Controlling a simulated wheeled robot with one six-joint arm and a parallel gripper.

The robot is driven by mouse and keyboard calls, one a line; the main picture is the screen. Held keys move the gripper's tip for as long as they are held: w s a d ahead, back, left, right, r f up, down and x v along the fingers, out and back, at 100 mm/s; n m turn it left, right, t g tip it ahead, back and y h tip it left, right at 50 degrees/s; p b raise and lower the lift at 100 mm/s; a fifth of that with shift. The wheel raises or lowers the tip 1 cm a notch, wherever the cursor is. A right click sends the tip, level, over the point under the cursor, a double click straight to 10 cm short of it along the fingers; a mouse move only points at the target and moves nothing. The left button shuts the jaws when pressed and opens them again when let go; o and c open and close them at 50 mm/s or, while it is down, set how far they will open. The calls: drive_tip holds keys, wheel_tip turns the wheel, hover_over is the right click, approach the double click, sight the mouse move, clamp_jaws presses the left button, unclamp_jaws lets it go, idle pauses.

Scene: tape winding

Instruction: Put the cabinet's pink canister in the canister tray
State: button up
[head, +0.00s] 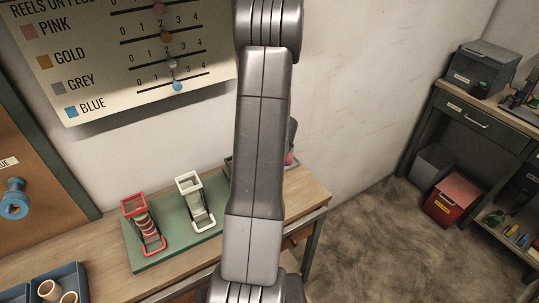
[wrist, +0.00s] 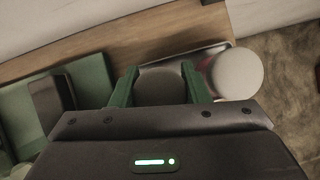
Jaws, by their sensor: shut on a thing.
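My gripper (wrist: 160,88) shows in the wrist view, its two green fingers on either side of a round, dark-topped canister (wrist: 160,86). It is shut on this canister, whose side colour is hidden. A tray with a pale rim (wrist: 184,51) lies just behind and under it. Right of the right finger is a pale round lid (wrist: 238,74) with a hint of pink at its left edge. In the head view my arm hides the gripper and most of this spot. A small pink patch (head: 290,158) shows just right of the arm, at the bench's back edge.
On the wooden bench (head: 308,190), a green board (head: 176,238) carries a red-framed holder (head: 145,226) and a white-framed holder (head: 196,203). A blue tray (head: 68,280) is at the lower left. A green cabinet (head: 470,128) stands far right, with open floor between.

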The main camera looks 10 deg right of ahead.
drive_tip(key=shift+f, duration=0.25)
drive_tip(key=o, duration=0.7)
drive_tip(key=shift+r, duration=0.1)
drive_tip(key=shift+o, duration=0.2)
drive_tip(key=shift+r+p, duration=0.3)
drive_tip(key=shift+r, duration=0.2)
drive_tip(key=p+v, duration=0.4)
drive_tip(key=v, duration=0.7)
drive_tip(key=shift+s+p, duration=0.3)
drive_tip(key=shift+p, duration=0.05)
